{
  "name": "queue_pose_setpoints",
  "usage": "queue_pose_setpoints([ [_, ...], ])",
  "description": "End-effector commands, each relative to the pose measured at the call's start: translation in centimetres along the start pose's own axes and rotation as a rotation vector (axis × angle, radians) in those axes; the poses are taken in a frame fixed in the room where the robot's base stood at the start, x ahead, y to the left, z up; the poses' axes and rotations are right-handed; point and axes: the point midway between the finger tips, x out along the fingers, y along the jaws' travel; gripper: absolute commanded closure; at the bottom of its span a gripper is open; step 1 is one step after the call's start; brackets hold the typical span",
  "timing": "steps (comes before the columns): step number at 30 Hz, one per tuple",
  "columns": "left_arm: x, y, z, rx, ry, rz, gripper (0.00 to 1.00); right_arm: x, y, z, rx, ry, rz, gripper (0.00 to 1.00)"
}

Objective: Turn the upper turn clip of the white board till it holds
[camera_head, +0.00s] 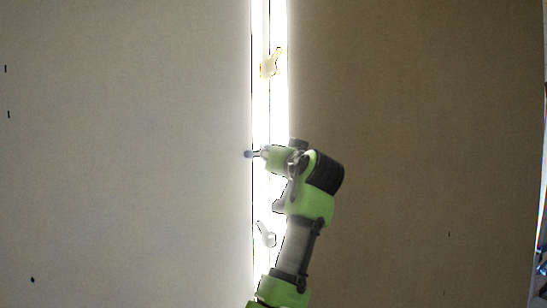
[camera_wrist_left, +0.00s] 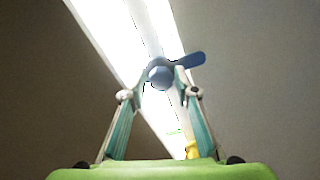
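The pale board (camera_head: 130,150) stands left of a bright vertical gap in the head view. A blue turn clip (camera_head: 249,154) sits at the gap, mostly hidden by my left gripper (camera_head: 263,154); its lever points left, over the pale board's edge. In the left wrist view the blue clip (camera_wrist_left: 160,75) is between the fingertips of the left gripper (camera_wrist_left: 162,78). The fingers stand apart on either side of its hub, and contact is not clear. A yellowish clip (camera_head: 270,65) is higher on the strip, its lever pointing up-right. My right gripper is not in view.
A whitish clip (camera_head: 266,234) is lower on the strip, beside my arm. A brown panel (camera_head: 430,150) fills the right side. The yellow clip also shows low in the left wrist view (camera_wrist_left: 191,150).

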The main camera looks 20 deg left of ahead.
Motion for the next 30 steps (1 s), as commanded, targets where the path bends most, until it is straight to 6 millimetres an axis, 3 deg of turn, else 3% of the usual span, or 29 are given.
queue_pose_setpoints([
  [15, -6.9, 0.2, 0.1, 0.0, -0.003, 0.003, 0.72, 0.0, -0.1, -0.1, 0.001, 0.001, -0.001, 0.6],
  [27, -7.4, 0.2, 0.3, 0.001, -0.004, 0.002, 0.72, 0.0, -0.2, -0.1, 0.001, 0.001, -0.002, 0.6],
  [30, -6.9, 0.6, 2.0, 0.004, -0.026, 0.014, 0.72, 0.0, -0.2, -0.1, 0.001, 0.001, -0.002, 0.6],
])
